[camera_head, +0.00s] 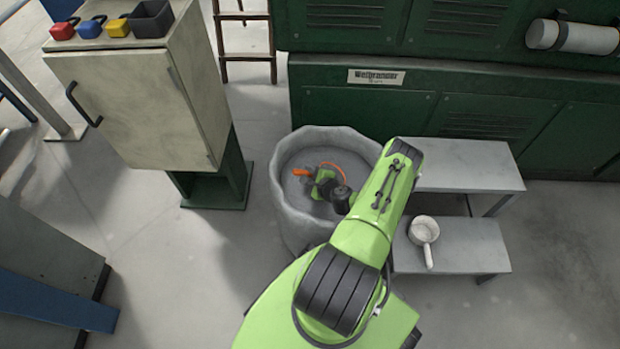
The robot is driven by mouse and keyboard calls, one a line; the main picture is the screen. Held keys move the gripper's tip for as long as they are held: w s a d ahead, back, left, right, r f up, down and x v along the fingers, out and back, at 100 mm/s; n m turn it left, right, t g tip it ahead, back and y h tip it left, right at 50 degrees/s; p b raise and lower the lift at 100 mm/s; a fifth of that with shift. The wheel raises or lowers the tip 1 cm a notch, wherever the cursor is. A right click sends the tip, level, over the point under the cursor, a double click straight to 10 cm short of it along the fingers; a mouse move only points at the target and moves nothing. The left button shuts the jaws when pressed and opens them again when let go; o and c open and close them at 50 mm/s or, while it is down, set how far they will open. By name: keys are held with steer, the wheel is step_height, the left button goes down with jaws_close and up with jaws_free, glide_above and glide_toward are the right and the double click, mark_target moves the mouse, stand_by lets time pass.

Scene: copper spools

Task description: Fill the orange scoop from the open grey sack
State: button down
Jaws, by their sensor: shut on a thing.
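The open grey sack (289,213) stands on the floor in the middle of the head view, with grey material (294,187) inside it. My green arm reaches over its right rim. My gripper (318,180) is down inside the sack's mouth, shut on the orange scoop (301,172). A bit of orange shows left of the gripper and an orange curve shows behind it. The gripper hides most of the scoop, so I cannot tell how much is in it or how deep it sits.
A grey two-step stand (470,165) is right of the sack, with a white pan-like scoop (424,232) on its lower step. A beige cabinet (140,110) stands to the left, holding red, blue, yellow and dark containers. A green machine (430,115) closes off the back.

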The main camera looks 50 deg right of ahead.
steer(key=shift+n+g+h, duration=0.4)
steer(key=shift+n, duration=0.1)
steer(key=r+p, duration=0.3)
steer(key=w+a+r+p, duration=0.1)
steer(key=r+p, duration=0.5)
steer(key=shift+w+a+r, duration=0.1)
steer(key=shift+w+a, duration=0.05)
steer(key=shift+a, duration=0.15)
steer(key=p, duration=0.1)
steer(key=r+p, duration=0.1)
steer(key=r+n+h+p, duration=0.1)
steer(key=p, duration=0.1)
steer(key=shift+w+a+r+g, duration=0.2)
steer(key=shift+w+a+g, duration=0.1)
steer(key=shift+a+g, duration=0.1)
steer(key=shift+w+a+r+n+p, duration=0.15)
steer(key=shift+r+n+p, duration=0.2)
steer(key=shift+p, duration=0.2)
step_height(320, 180, up, 2)
steer(key=shift+r+n+g+h+p, duration=0.1)
steer(key=shift+n+g+h+p, duration=0.4)
steer(key=shift+p, duration=0.65)
